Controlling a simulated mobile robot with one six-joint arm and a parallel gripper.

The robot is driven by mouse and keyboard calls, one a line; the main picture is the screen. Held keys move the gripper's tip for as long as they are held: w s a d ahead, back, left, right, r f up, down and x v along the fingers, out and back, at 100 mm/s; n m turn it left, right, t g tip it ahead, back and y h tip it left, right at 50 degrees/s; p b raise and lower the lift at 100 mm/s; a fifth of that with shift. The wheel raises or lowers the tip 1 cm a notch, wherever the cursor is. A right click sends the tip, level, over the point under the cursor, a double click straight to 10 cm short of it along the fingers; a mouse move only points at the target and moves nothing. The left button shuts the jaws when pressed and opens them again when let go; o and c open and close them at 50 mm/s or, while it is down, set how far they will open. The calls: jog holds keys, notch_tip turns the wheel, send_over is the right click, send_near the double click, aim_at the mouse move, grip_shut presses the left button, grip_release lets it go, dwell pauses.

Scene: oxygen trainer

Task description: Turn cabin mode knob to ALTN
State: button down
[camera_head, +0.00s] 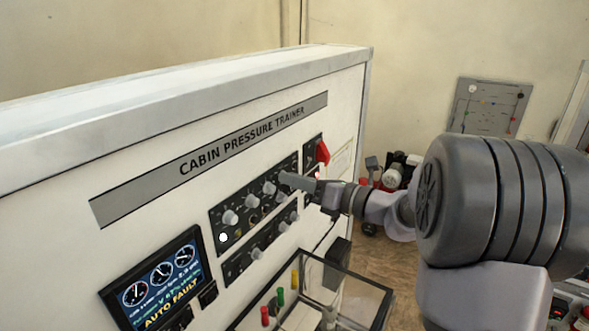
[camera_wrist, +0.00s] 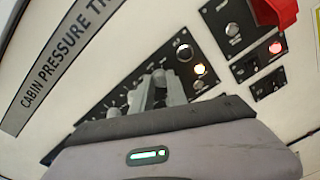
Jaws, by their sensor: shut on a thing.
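The cabin pressure trainer (camera_head: 330,115) is a white box with a black upper knob panel (camera_head: 241,232) below its grey title strip. My gripper (camera_head: 287,180) reaches in from the right to the right part of this panel. In the wrist view my gripper (camera_wrist: 153,92) has its grey fingers closed together at the panel, shut on a knob. The fingers hide most of that knob, so its pointer direction cannot be told. The knob labels are too small to read, so I cannot confirm the cabin mode knob or its ALTN mark.
Other grey knobs (camera_head: 230,217) sit left of my gripper. A screen (camera_head: 160,284) reads AUTO FAULT. A clear-walled box (camera_head: 365,290) juts out below.

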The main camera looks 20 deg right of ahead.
jog(key=shift+r+m+p, duration=0.1)
jog(key=shift+m+p, duration=0.4)
jog(key=shift+p, duration=0.05)
jog(key=c, duration=1.3)
grip_release()
jog(key=b+v, duration=0.4)
jog(key=v, duration=1.3)
jog(key=shift+s+d, duration=0.15)
jog(key=shift+s, duration=0.05)
